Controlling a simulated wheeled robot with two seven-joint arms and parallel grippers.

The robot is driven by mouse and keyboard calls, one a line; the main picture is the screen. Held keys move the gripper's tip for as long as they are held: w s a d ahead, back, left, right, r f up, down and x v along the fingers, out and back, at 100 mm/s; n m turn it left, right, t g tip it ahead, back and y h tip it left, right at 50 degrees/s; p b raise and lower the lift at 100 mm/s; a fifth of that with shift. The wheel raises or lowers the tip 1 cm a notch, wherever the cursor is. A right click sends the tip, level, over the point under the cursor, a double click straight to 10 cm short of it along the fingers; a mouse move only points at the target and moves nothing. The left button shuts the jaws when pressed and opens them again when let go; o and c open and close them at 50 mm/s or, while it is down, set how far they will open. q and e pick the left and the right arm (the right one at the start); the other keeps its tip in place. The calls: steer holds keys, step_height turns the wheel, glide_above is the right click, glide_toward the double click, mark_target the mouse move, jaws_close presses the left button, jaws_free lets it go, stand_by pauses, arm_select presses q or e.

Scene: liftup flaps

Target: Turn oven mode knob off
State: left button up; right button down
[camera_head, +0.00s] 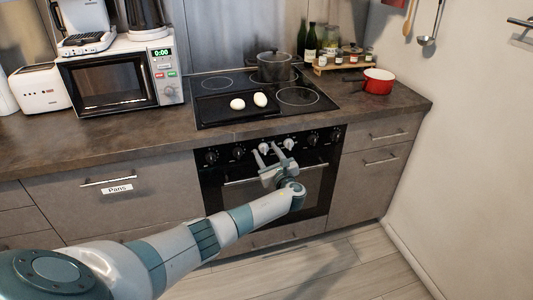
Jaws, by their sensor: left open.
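The black oven (213,190) is built in under the cooktop, with several round knobs in a row on its front panel. One light knob (263,147) is just at my left gripper (266,151), which is open with its two fingers pointing up at the panel, one on each side of that knob in the picture. I cannot tell whether the fingers touch it. Another light knob (289,143) is just to the right, and a dark knob (238,152) is to the left. Knob markings are too small to read. My right gripper is out of view.
The oven handle (240,181) runs below the knobs, partly behind my gripper. Two white eggs lie on a dark tray (212,111) on the cooktop (320,104). A pot (273,66) stands at the back. A red pan (378,80) is on the right counter. The floor (330,268) in front is clear.

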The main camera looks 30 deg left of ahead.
arm_select(q)
steer(key=shift+c, duration=0.2)
steer(key=c, duration=1)
